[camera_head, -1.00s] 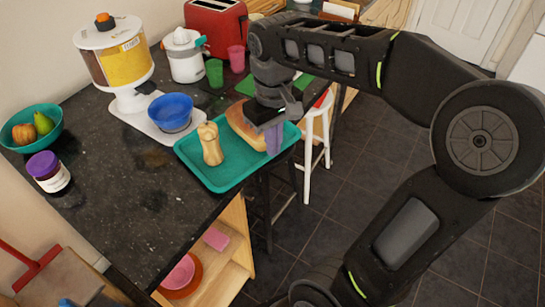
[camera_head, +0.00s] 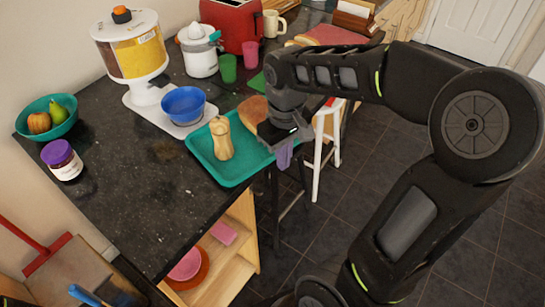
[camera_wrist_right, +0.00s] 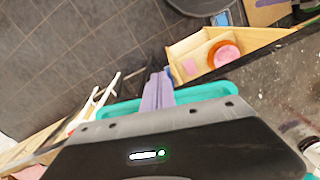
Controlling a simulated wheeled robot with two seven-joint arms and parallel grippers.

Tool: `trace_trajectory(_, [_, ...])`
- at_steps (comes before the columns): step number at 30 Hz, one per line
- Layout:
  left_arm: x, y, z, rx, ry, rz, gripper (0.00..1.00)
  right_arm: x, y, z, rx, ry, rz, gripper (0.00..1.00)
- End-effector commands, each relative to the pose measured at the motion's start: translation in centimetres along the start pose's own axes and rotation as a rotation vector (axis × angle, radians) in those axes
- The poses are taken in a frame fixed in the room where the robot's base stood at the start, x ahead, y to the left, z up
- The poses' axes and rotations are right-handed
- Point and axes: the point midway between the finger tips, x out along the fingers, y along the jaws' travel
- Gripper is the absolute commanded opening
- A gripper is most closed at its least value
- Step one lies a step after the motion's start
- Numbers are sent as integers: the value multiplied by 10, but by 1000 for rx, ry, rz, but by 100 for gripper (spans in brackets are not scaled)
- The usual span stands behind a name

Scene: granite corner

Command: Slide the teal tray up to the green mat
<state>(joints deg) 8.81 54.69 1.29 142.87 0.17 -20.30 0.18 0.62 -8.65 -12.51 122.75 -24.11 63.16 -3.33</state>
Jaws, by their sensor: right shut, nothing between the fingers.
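The teal tray (camera_head: 235,172) lies on the dark granite counter near its front edge. The green mat (camera_head: 257,82) lies beyond the tray, partly hidden by my right arm. My right gripper (camera_head: 280,136) is shut and empty, over the tray's right end near the counter edge; whether it touches the tray I cannot tell. My left gripper is out of view.
A blue bowl (camera_head: 184,104) and a cereal dispenser (camera_head: 130,50) stand left of the tray. A green cup (camera_head: 227,68) and a pink cup (camera_head: 250,53) stand behind it. A white stool (camera_head: 328,140) is right of the counter. The counter's front left is mostly clear.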

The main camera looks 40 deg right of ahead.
Motion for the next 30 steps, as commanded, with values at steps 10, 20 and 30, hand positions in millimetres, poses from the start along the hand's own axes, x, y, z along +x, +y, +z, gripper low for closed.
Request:
trace_trajectory(10, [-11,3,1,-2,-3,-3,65,38,0,-24,-1,-1,1,0])
trace_trajectory(20, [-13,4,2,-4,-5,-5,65,40,0,-40,0,1,0,0])
trace_trajectory(30, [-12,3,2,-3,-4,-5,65,40,0,-52,-1,1,1,0])
